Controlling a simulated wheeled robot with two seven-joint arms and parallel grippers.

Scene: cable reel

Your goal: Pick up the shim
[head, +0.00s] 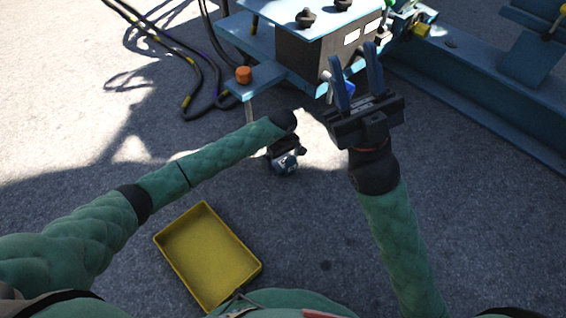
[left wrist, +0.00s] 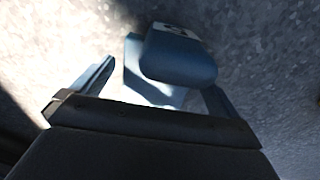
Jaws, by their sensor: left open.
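I cannot pick out the shim with certainty in either view. My left gripper (head: 285,162) points down over the ground in the head view, mostly hidden behind its own wrist. In the left wrist view its fingers (left wrist: 160,80) stand apart. A blue rounded block (left wrist: 180,58) with a pale marked patch shows between and beyond them; I cannot tell what it is or whether it touches them. My right gripper (head: 358,84) is raised in front of the control box, its two blue fingers apart, with nothing clearly held.
A yellow tray (head: 207,255) lies on the ground at the lower left, empty. A dark control box (head: 305,50) stands on a blue frame, with an orange knob (head: 243,75) on its shelf. Black cables (head: 190,70) lie at the upper left. A blue beam (head: 480,90) runs along the right.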

